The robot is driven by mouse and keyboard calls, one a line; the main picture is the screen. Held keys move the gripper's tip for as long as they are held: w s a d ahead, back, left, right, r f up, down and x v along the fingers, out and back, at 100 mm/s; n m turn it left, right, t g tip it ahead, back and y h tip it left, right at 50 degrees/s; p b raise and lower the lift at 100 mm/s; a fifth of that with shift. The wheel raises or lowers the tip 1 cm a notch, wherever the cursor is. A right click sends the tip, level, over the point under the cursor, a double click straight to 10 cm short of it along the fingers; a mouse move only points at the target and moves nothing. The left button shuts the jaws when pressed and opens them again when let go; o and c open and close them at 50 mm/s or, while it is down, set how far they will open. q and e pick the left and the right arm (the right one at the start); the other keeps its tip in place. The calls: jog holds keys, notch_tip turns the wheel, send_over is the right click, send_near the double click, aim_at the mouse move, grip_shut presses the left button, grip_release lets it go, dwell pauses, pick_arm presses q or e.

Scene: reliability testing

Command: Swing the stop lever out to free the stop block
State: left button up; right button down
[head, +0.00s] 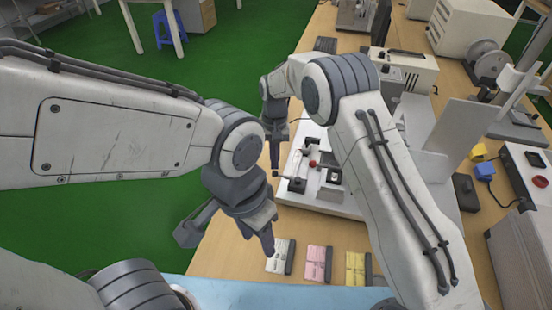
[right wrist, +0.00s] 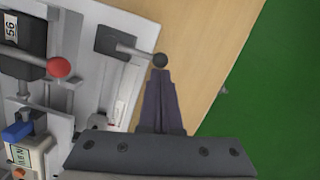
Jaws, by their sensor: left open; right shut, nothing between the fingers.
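A white test fixture (head: 330,208) stands on the wooden bench and carries two levers. One has a red ball knob (head: 312,163); this red knob also shows at the left of the right wrist view (right wrist: 60,67). The other is a grey rod with a black ball knob (right wrist: 159,60), running from a dark block (right wrist: 116,41) to the fixture's edge. I cannot tell which is the stop lever. My right gripper (head: 275,172) is shut and empty; its fingertips (right wrist: 160,74) are right at the black knob, contact unclear. My left gripper (head: 230,236) is open and empty, away from the fixture.
White, pink and yellow cards (head: 318,262) lie along the bench's near side. A grey upright panel (head: 432,125) stands behind my right arm. Green floor (head: 160,228) lies beyond the bench's left edge.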

jog(key=shift+s, duration=0.1)
jog(key=s+n, duration=0.1)
jog(key=n, duration=0.1)
jog(key=s+n+p, duration=0.1)
jog(key=shift+s+a+n+h, duration=0.2)
jog(key=shift+a+n+h, duration=0.1)
jog(key=shift+a+n, duration=0.1)
jog(key=s+d+n+t+h+p, duration=0.1)
jog(key=s+d+n+p, duration=0.1)
jog(key=s+n, duration=0.5)
jog(key=shift+d+n+t, duration=0.4)
jog(key=shift+d+n, duration=0.15)
jog(key=shift+n, duration=1.75)
jog(key=shift+r, duration=0.1)
